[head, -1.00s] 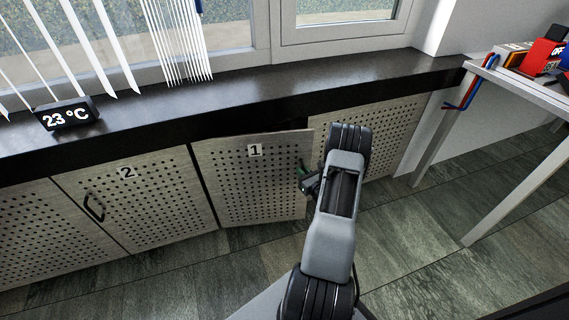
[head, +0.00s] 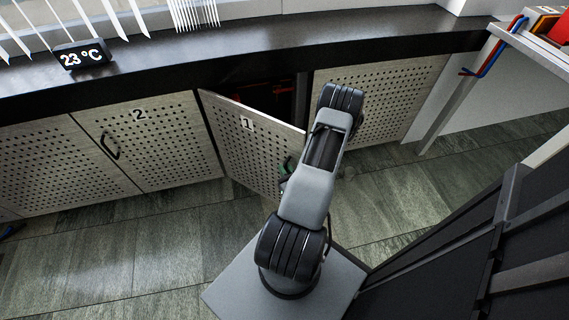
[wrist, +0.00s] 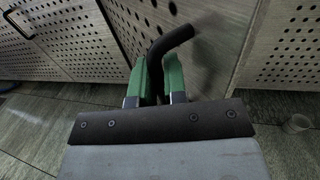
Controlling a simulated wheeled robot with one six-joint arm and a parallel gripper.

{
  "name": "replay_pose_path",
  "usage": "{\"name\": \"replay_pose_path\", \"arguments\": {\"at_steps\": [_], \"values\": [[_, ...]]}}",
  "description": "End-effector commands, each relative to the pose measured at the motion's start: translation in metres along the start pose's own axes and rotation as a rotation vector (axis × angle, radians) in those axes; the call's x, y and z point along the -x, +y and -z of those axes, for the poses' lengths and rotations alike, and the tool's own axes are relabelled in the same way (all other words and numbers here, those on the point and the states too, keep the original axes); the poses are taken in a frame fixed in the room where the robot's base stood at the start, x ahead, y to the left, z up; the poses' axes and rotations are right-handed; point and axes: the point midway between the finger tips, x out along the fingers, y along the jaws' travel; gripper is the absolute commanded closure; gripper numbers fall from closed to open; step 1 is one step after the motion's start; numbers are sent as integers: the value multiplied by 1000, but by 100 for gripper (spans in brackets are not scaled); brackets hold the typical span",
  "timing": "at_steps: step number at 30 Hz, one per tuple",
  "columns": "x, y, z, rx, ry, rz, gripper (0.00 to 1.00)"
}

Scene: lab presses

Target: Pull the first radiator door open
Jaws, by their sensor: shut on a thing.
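The first radiator door (head: 252,150), a perforated panel marked 1, stands partly open in the head view. It is hinged on its left side and its right edge is swung out, with a dark gap behind it. In the wrist view my gripper (wrist: 160,80) has its green fingers shut on the dark curved door handle (wrist: 170,41). The perforated door surface (wrist: 213,35) also shows there behind the handle. In the head view my arm hides most of the gripper and the handle.
Door 2 (head: 148,140) is closed to the left, with its own dark handle (head: 109,146). A dark sill (head: 255,62) runs above the doors and carries a temperature display (head: 83,54). A table leg (head: 447,102) stands at the right.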

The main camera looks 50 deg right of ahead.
Motion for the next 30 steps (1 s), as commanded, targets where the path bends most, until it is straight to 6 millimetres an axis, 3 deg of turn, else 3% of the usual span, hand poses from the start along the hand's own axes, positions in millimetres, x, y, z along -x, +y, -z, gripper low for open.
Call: {"name": "replay_pose_path", "arguments": {"at_steps": [13,14,21,30], "values": [[1,2,0,6,0,0,100],[1,2,0,6,0,0,87],[2,1,0,3,0,5,64],[1,-1,0,3,0,5,64]]}}
